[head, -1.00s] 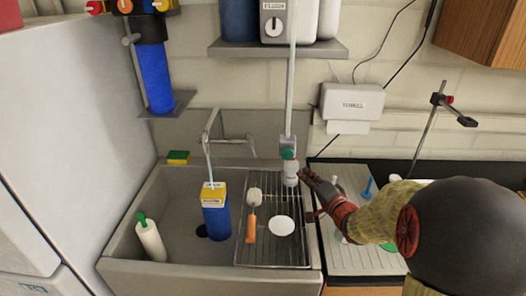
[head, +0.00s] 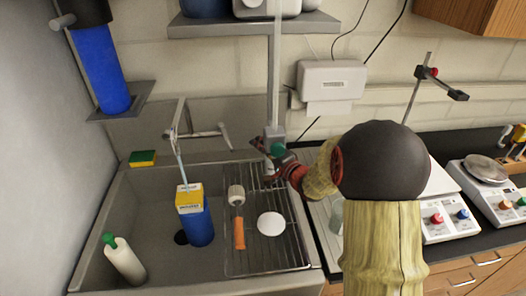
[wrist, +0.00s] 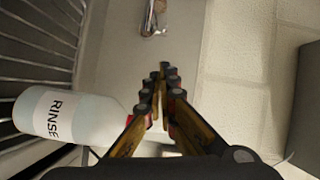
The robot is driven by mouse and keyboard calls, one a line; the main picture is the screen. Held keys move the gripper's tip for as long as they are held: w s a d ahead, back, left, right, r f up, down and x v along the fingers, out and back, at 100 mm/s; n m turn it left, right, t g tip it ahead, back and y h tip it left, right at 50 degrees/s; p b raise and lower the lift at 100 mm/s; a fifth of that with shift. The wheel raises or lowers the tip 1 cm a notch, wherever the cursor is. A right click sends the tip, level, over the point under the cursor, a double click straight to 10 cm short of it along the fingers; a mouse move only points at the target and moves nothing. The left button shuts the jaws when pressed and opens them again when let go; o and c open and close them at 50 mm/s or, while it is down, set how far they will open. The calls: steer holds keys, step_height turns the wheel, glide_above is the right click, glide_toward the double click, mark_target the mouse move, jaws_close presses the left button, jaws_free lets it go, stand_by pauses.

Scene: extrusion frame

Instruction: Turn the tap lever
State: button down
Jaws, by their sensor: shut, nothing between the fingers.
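The metal tap (head: 178,128) stands at the back wall of the sink, its spout over the basin. Its lever (head: 225,136) is at the right end of the horizontal tap body. A chrome piece of the tap (wrist: 153,18) shows at the top of the wrist view. My gripper (head: 257,146) is just right of the lever, apart from it. In the wrist view the fingers of my gripper (wrist: 163,70) are together and empty, pointing towards the chrome piece.
A white RINSE bottle (wrist: 80,118) lies close left of my fingers in the wrist view. A shelf (head: 225,25) hangs above.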

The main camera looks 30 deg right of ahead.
mark_target(232, 146)
steer(key=w+a+b, duration=0.2)
steer(key=w+a, duration=0.2)
steer(key=shift+w+f, duration=0.2)
steer(key=shift+f, duration=0.25)
steer(key=shift+a, duration=0.1)
steer(key=shift+a+p, duration=0.85)
steer(key=shift+a, duration=1.15)
steer(key=shift+d, duration=0.1)
